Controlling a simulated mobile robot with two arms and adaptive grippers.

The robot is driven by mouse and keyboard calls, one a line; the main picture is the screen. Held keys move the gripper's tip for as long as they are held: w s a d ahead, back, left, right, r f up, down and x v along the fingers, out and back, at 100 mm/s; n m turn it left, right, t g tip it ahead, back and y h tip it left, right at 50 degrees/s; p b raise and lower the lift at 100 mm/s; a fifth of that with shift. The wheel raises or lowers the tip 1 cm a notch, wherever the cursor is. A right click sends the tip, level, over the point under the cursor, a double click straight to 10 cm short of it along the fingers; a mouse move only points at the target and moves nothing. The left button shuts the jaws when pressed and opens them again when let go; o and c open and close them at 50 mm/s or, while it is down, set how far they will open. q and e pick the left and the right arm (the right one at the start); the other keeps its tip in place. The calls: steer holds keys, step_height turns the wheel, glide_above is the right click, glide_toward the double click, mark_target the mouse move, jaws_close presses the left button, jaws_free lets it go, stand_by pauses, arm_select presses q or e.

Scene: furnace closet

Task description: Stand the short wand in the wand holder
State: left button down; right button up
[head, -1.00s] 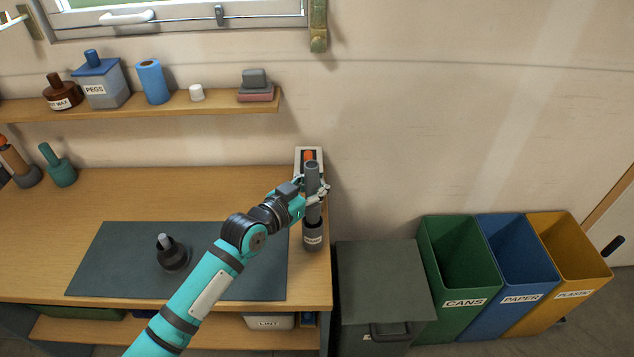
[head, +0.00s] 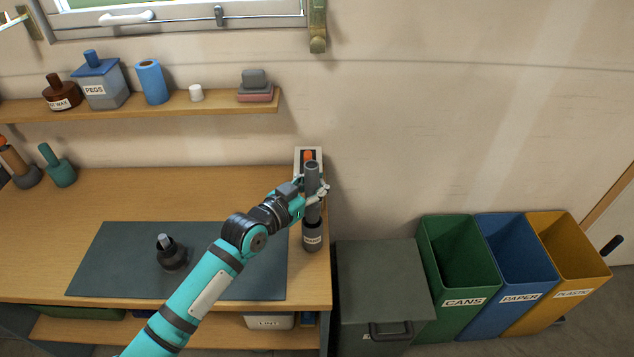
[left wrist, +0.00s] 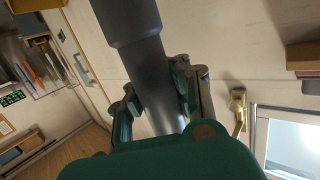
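The short wand is a grey tube (head: 312,180) with a thicker dark end, standing about upright at the bench's right end. My left gripper (head: 316,190) is around its upper part, with a finger on each side. In the left wrist view the fingers appear closed on the wand (left wrist: 135,45). A dark labelled cup (head: 312,238), seemingly the wand holder, is directly below the wand. The wand's lower end meets the cup's mouth in the head view; I cannot tell how deep it sits. My right gripper is not in view.
A light box with an orange-topped item (head: 308,155) stands just behind the wand. A dark pot with a grey stub (head: 172,252) is on the dark mat (head: 110,265). A lidded grey bin (head: 383,280) and the green bin (head: 440,235) stand right of the bench.

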mark_target(318, 202)
arm_select(q)
steer(key=shift+f+b, duration=2.4)
steer(key=shift+f, duration=0.55)
steer(key=shift+f, duration=0.3)
steer(key=shift+d, duration=0.1)
steer(key=shift+w+r+p, duration=0.2)
steer(key=shift+r+p, duration=0.3)
steer(key=shift+r, duration=0.1)
steer(key=shift+s+r+p, duration=0.2)
steer(key=shift+r+p, duration=1)
steer(key=shift+r, duration=0.45)
steer(key=shift+r+p, duration=1.2)
steer(key=shift+r, duration=0.1)
steer(key=shift+w, duration=0.2)
steer(key=shift+w+n+g+p, duration=0.4)
steer(key=shift+w+g+p, duration=0.1)
steer(key=shift+w, duration=0.35)
